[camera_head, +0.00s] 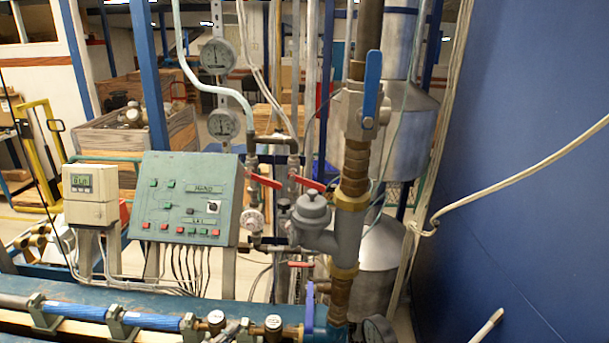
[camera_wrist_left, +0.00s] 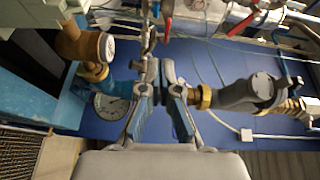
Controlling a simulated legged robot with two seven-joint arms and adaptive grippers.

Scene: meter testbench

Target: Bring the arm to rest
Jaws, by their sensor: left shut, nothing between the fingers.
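My left gripper (camera_wrist_left: 161,75) shows in the wrist view with its two fingers reaching up from the bottom middle. The fingers are close together and nothing is held between them. In the head view only a small grey part of the left gripper (camera_head: 233,330) shows at the bottom edge, beside the brass-coloured fittings on the bench pipe. The rest of the left arm is out of the picture. My right gripper is in neither view.
A green control panel (camera_head: 187,198) and a beige meter box (camera_head: 91,195) stand behind the bench. A brass pipe column with a blue-handled valve (camera_head: 371,90) rises right of centre. A pressure gauge (camera_wrist_left: 111,106) is left of the fingers. A blue wall (camera_head: 520,120) fills the right.

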